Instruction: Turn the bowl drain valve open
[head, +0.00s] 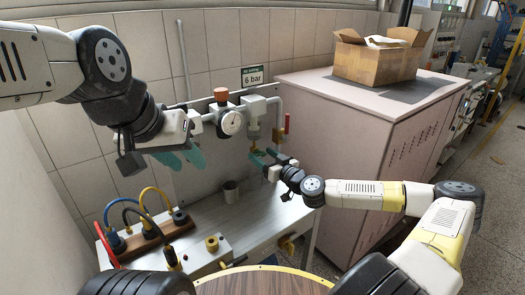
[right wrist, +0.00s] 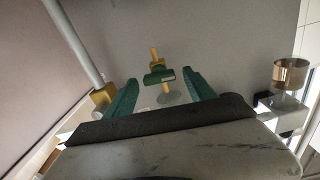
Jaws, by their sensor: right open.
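The filter bowl (head: 253,134) hangs under the grey filter head on the wall air line. The small brass-coloured drain valve (head: 256,150) is at its bottom, partly hidden by my right gripper (head: 265,159). In the right wrist view, the drain valve (right wrist: 158,64) shows as a yellow stem with a green crosspiece, beyond and between the green fingertips of my right gripper (right wrist: 160,88). That gripper is open, with a gap on both sides of the valve. My left gripper (head: 182,158) is open and empty, left of the gauge, its teal fingers pointing down.
A round gauge (head: 232,123) and a red-handled valve (head: 287,124) flank the filter. A hose manifold (head: 150,238) is at left. A pink cabinet (head: 350,150) stands right.

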